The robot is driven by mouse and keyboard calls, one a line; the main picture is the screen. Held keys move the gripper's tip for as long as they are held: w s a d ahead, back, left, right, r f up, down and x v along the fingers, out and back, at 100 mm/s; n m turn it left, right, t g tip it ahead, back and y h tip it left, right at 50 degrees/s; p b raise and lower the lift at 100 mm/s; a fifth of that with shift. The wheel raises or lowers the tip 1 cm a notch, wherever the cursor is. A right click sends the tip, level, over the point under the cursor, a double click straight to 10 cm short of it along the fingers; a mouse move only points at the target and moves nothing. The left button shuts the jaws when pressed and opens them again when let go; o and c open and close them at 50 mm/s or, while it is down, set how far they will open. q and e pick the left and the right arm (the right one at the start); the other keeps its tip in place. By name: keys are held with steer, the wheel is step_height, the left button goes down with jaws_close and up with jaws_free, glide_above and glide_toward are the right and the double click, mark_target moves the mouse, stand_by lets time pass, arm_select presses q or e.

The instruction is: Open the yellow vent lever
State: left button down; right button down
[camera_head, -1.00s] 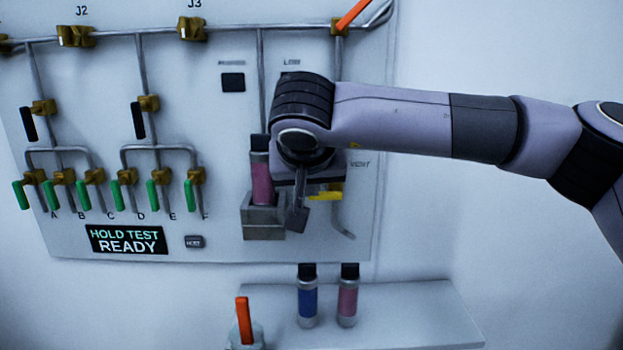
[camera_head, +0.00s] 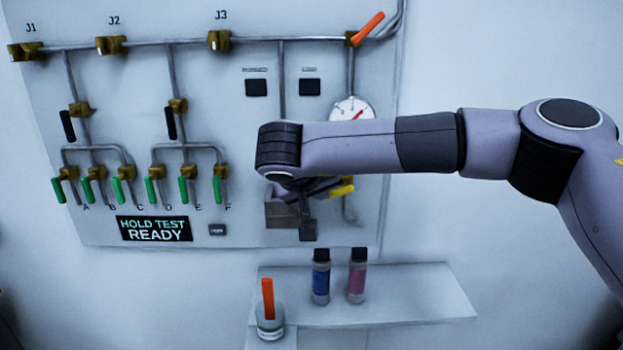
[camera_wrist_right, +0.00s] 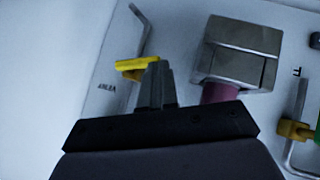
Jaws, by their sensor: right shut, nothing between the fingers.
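The yellow vent lever (camera_head: 343,189) is on the lower right of the panel, lying roughly crosswise to its pipe, partly hidden by my right gripper. It also shows in the right wrist view (camera_wrist_right: 137,65), beside the upside-down vent label. My right gripper (camera_head: 322,185) is in front of the panel, just left of the lever in the head view. In the right wrist view its fingers (camera_wrist_right: 155,84) are together and empty, overlapping the lever's end; I cannot tell whether they touch it. My left gripper is not in view.
A grey holder (camera_wrist_right: 238,50) with a pink cartridge (camera_wrist_right: 220,93) is close beside the fingers. A gauge (camera_head: 352,110) is above my right arm. Below, a shelf (camera_head: 420,300) bears a blue vial (camera_head: 321,280) and a pink vial (camera_head: 357,280). An orange-handled item stands in a cup (camera_head: 270,325).

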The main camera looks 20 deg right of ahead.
steer(key=f, duration=0.2)
steer(key=f+h+p, duration=0.1)
steer(key=shift+d+f+n, duration=0.15)
steer(key=shift+d+n, duration=0.1)
steer(key=shift+n, duration=0.05)
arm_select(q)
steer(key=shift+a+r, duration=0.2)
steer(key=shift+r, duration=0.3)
arm_select(e)
steer(key=shift+s+d+f, duration=0.1)
steer(key=shift+d+f, duration=0.35)
steer(key=shift+f, duration=0.4)
stand_by(0.5)
arm_select(q)
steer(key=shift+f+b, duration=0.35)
steer(key=shift+b, duration=0.1)
arm_select(e)
steer(key=v, duration=0.7)
steer(key=shift+a, duration=0.1)
